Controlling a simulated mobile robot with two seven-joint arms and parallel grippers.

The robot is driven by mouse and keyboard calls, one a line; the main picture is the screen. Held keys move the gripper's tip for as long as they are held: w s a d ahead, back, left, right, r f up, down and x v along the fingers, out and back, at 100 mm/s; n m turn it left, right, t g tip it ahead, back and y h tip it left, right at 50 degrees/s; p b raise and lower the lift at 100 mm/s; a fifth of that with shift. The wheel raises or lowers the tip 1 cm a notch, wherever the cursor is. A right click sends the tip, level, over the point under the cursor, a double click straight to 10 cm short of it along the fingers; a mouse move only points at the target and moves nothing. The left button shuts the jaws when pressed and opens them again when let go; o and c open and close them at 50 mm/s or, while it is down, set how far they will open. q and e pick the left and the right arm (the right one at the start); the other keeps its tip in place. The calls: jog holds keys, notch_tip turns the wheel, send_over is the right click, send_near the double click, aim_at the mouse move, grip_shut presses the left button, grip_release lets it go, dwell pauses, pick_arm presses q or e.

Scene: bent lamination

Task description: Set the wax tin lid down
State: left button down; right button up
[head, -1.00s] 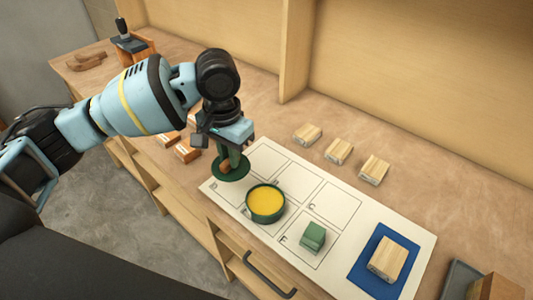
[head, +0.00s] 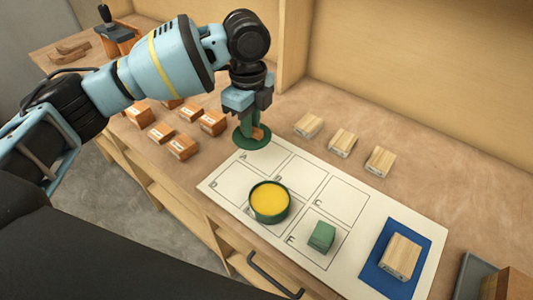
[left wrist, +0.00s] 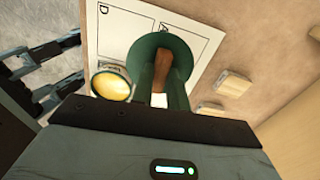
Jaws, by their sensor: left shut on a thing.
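My left gripper (head: 253,127) is shut on the wooden knob of the round green wax tin lid (head: 241,141). The lid is level, beside the upper left edge of the white sheet near square A. I cannot tell whether it touches the surface below. In the left wrist view the lid (left wrist: 165,43) shows beyond the fingers, with its brown knob (left wrist: 161,72) between them. The open green tin of yellow wax (head: 269,201) stands on the sheet, nearer the front than the lid. My right gripper is not in view in the head picture.
The white sheet (head: 372,228) has lettered squares; a green block (head: 321,236) stands on it. A wooden block (head: 400,256) sits on a blue mat (head: 379,276). Several orange-brown blocks (head: 182,147) lie left of the lid, and three pale blocks (head: 342,142) lie to its right.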

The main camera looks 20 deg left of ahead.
aim_at(266, 127)
pick_arm(q)
jog(key=m, duration=0.3)
jog(key=shift+w+d+r, duration=0.1)
jog(key=shift+w+d, duration=0.2)
jog(key=shift+w, duration=0.1)
jog(key=m, duration=0.3)
jog(key=w+m, duration=0.1)
jog(key=shift+d+r+m, duration=0.25)
jog(key=shift+d+m, duration=0.1)
jog(key=shift+m, duration=0.05)
jog(key=m, duration=0.2)
jog(key=w+m, duration=0.1)
jog(key=m, duration=0.1)
jog(key=d+r+m, duration=0.1)
jog(key=m, duration=0.1)
jog(key=shift+w+m+b, duration=0.2)
jog(key=shift+m+b, duration=0.1)
jog(key=shift+b, duration=0.1)
jog(key=shift+f, duration=0.15)
jog(key=shift+f, duration=4.9)
jog(key=shift+f, duration=0.15)
jog(key=c, duration=1.4)
grip_release()
